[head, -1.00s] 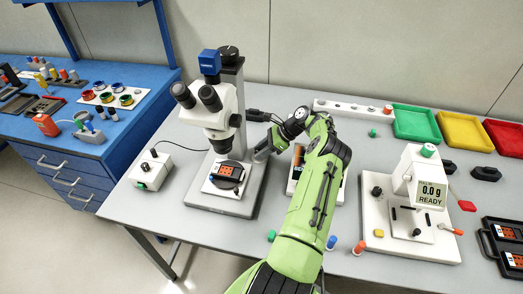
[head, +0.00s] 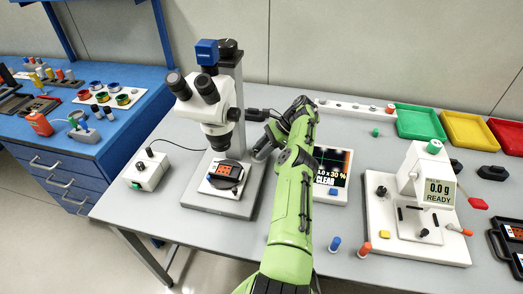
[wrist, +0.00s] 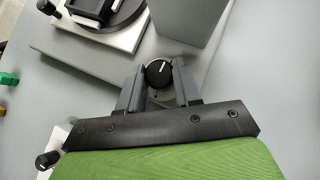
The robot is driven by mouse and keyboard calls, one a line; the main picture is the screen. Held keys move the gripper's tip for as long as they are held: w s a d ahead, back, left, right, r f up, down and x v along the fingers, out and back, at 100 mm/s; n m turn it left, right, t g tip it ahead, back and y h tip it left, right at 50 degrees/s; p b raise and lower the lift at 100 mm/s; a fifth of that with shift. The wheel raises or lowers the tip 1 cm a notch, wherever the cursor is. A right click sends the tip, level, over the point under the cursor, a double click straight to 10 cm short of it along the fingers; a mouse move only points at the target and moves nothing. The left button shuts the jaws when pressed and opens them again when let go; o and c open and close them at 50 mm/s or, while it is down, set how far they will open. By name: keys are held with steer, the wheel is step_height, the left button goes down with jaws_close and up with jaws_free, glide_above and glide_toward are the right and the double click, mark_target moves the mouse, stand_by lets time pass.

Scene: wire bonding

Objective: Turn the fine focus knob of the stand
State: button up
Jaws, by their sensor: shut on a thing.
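The microscope (head: 206,110) stands upright on its grey stand, with a tall grey column (head: 231,75) and a flat base (head: 203,201). In the wrist view, a round black knob (wrist: 158,73) with a white pointer line sits beside the column, on a grey mount by the base. My gripper (wrist: 158,84) has one finger on each side of this knob and is shut on it. The pointer line leans slightly right of straight up. In the head view, my gripper (head: 263,146) is right of the column, and the knob is hidden there.
A small white control box (head: 148,170) is left of the microscope.

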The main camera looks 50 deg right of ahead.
steer(key=shift+r, duration=0.15)
steer(key=o, duration=1)
steer(key=shift+a, duration=0.1)
steer(key=shift+o, duration=0.2)
step_height(320, 180, up, 10)
steer(key=p, duration=0.8)
steer(key=shift+w, duration=0.1)
